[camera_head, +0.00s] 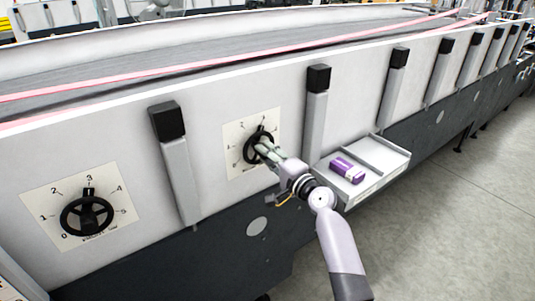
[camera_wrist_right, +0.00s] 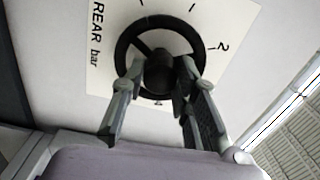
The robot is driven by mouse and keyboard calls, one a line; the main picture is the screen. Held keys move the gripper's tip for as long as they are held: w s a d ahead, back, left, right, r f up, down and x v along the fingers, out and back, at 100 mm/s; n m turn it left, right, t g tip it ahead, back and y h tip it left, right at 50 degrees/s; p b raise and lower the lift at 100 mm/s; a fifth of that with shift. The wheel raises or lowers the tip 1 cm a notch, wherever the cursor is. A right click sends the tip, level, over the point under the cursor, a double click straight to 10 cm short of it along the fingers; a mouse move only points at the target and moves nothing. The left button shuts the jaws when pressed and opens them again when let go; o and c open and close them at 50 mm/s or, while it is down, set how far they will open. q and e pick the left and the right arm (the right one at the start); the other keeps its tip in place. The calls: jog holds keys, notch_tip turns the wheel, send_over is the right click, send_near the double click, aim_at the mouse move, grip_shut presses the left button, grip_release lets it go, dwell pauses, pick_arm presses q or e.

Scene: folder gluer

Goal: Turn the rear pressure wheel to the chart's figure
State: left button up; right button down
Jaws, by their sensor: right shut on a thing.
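The rear pressure wheel (camera_head: 249,153) is a black spoked handwheel on a pale dial plate (camera_head: 234,130) with figures around it, on the machine's white side. In the right wrist view the wheel (camera_wrist_right: 122,46) fills the upper middle, and the plate reads "REAR bar". My right gripper (camera_head: 262,147) reaches it from the lower right. Its fingers (camera_wrist_right: 160,76) are closed around the black hub, inside the rim. The arm and fingers hide part of the dial, and the wheel's setting cannot be read. My left gripper is out of view.
A second black handwheel (camera_head: 65,217) on its own numbered plate sits at the lower left. A purple box (camera_head: 347,170) lies on a white shelf (camera_head: 396,160) right of my arm. Black-capped posts (camera_head: 177,165) stand along the side. The floor at the right is clear.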

dwell(0.4)
jog(key=c, duration=1.2)
grip_release()
jog(key=shift+c, duration=0.2)
jog(key=v, duration=1.2)
jog(key=shift+f, duration=0.1)
